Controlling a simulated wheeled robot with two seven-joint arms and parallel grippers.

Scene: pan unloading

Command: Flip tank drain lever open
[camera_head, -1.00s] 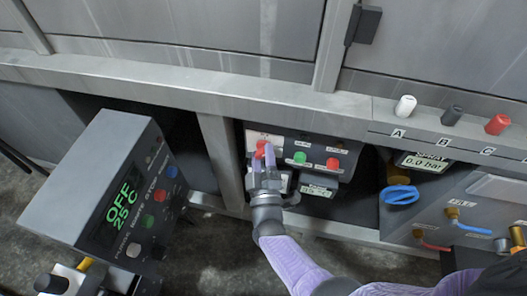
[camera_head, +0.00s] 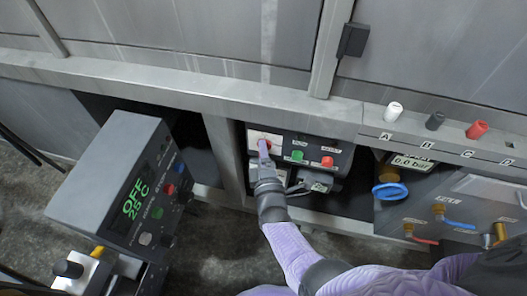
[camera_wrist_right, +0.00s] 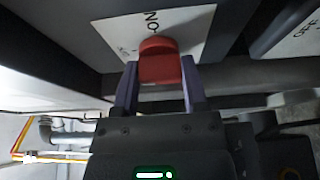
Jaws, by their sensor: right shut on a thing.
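My right gripper (camera_head: 263,150) is at a white plate (camera_head: 255,137) on the control panel under the steel housing. In the right wrist view, its fingers (camera_wrist_right: 160,70) stand on either side of a red knob (camera_wrist_right: 158,63) and are shut on it. The white plate (camera_wrist_right: 110,30) carries partly readable lettering beside the knob. In the head view the gripper hides most of the knob. I cannot make out a lever marked as the tank drain. My left gripper is not in view.
A green button (camera_head: 297,155) and a red button (camera_head: 327,161) sit just right of the gripper. A grey control box (camera_head: 100,190) reading OFF 25 C stands at left. White (camera_head: 393,111), dark (camera_head: 435,120) and red (camera_head: 477,129) knobs and a blue-handled valve (camera_head: 390,191) are at right.

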